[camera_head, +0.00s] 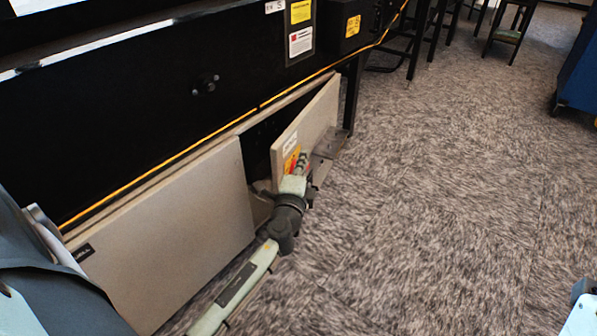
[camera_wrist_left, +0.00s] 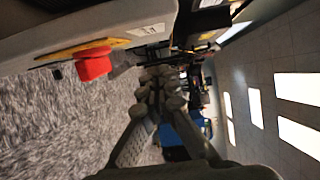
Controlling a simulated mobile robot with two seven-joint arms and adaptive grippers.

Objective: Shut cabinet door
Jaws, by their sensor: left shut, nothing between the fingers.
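The cabinet's beige right door (camera_head: 318,112) stands ajar, with a dark gap between it and the beige left door panel (camera_head: 165,235). The ajar door carries a white label and a yellow and red marking. My left gripper (camera_head: 302,163) is at the lower part of this door, near the marking. Its fingers (camera_wrist_left: 160,85) are shut with nothing between them. I cannot tell whether they touch the door. In the left wrist view, a red block on a yellow plate (camera_wrist_left: 93,63) sits on a pale panel beside the fingers. My right gripper is out of view.
The black machine body (camera_head: 150,100) with a yellow edge strip sits above the doors. A black table leg (camera_head: 354,92) stands just past the ajar door. Carpet (camera_head: 450,200) is clear to the right. A blue object (camera_head: 580,80) and stools stand farther back.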

